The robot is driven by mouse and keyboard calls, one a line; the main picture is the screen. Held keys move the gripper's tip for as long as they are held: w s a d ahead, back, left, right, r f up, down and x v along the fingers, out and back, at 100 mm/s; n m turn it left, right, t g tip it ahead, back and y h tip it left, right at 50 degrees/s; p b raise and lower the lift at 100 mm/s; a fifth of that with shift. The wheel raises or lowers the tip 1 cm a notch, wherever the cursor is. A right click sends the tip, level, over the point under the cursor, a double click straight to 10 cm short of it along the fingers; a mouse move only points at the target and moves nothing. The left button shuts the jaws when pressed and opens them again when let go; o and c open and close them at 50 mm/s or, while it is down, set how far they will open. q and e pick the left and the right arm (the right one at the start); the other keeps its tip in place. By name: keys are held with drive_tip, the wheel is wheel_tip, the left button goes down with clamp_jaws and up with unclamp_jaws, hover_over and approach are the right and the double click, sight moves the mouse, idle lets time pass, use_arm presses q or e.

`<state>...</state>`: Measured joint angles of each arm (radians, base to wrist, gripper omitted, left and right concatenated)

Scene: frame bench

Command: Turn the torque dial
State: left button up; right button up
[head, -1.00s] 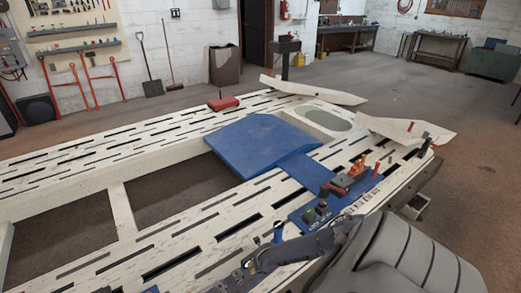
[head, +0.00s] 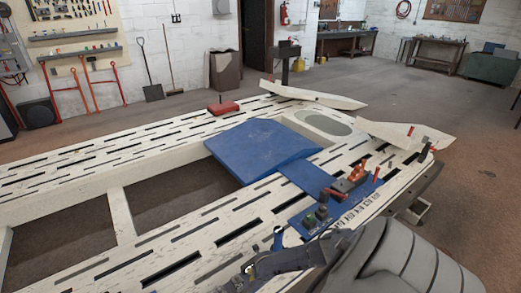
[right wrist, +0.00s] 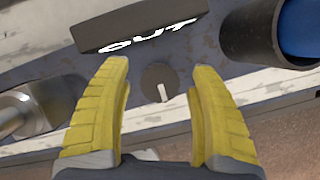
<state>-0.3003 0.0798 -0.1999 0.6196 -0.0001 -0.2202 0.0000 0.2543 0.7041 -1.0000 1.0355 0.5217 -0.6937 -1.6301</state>
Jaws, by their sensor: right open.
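In the right wrist view, the round dark dial (right wrist: 160,84) has a pale pointer mark on its face. My right gripper (right wrist: 158,78) is open, with one yellow finger on each side of the dial. Gaps show between the fingers and the dial, and nothing is held. In the head view my grey right arm reaches in from the lower right over the near edge of the bench (head: 215,215). Its fingertips and the dial cannot be made out there. My left gripper is not in view.
A dark block with white lettering (right wrist: 140,24) sits just beyond the dial. A dark tube with a blue inside (right wrist: 262,30) is at right, and a metal cylinder (right wrist: 25,112) at left. In the head view, a blue panel with small controls (head: 318,213) lies beyond my arm.

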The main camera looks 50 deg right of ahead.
drive_tip(key=c, duration=1.3)
drive_tip(key=shift+o, duration=0.2)
drive_tip(key=shift+m, duration=0.3)
drive_tip(key=m+g, duration=0.1)
drive_tip(key=m, duration=0.1)
drive_tip(key=m+h, duration=0.1)
drive_tip(key=m, duration=0.2)
drive_tip(key=shift+m+g, duration=0.3)
drive_tip(key=shift+g, duration=0.1)
drive_tip(key=m+g+h, duration=0.1)
drive_tip(key=m, duration=0.3)
drive_tip(key=shift+g, duration=0.3)
drive_tip(key=shift+m+g, duration=0.4)
drive_tip(key=shift+m, duration=0.7)
drive_tip(key=shift+s+d, duration=0.1)
drive_tip(key=o, duration=1.3)
drive_tip(key=shift+c, duration=0.2)
